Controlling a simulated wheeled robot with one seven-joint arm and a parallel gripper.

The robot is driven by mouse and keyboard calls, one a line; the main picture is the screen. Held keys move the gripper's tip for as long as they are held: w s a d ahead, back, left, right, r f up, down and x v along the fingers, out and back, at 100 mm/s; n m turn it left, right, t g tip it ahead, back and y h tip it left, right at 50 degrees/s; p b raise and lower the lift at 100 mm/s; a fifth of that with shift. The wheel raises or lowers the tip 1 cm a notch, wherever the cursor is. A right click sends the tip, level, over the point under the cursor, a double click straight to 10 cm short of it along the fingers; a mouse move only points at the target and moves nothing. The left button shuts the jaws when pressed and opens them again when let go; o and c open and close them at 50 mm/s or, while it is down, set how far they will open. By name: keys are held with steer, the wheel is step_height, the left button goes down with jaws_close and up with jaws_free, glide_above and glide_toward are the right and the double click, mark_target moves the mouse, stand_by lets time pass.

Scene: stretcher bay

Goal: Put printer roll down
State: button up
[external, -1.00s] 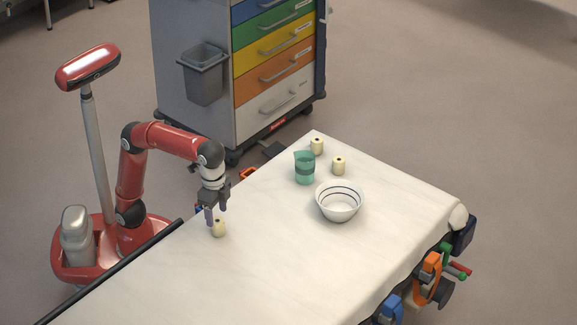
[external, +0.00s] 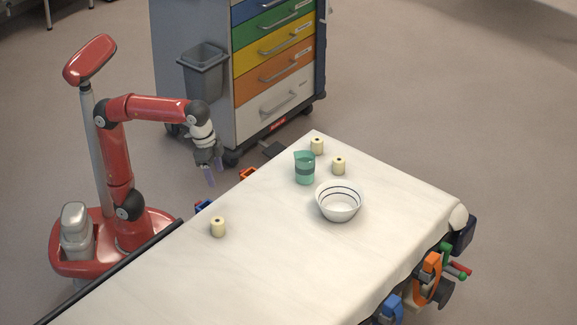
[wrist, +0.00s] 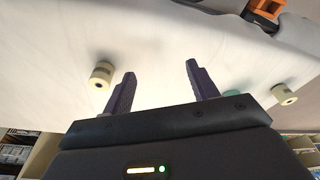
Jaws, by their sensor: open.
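Three small cream printer rolls stand upright on the white-covered stretcher (external: 280,240). One roll (external: 218,227) stands alone near the left edge. The other two, a far roll (external: 317,146) and a nearer roll (external: 339,166), stand near the jug at the far end. My gripper (external: 209,177) is raised beyond the lone roll, by the stretcher's left edge, and touches no roll. In the wrist view its fingers (wrist: 160,75) are spread with nothing between them. That view shows one roll (wrist: 101,75) left of the fingers and another roll (wrist: 284,93) at the right.
A green jug (external: 305,168) and a white striped bowl (external: 339,202) stand on the stretcher's far half. A drawer cart (external: 275,70) with a grey bin (external: 204,72) stands behind. The sheet between the lone roll and the bowl is clear.

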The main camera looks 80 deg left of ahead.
steer(key=s+a+f+n+t, duration=0.1)
steer(key=s+a+f+n, duration=0.1)
steer(key=s+a+f, duration=0.3)
steer(key=s+a+f+n+t, duration=0.1)
steer(key=s+a+f, duration=0.4)
steer(key=a+f, duration=0.6)
steer(key=shift+n+t+y, duration=0.4)
steer(key=shift+t, duration=0.4)
steer(key=shift+o, duration=0.4)
step_height(320, 180, up, 4)
steer(key=p, duration=0.3)
steer(key=shift+f, duration=0.4)
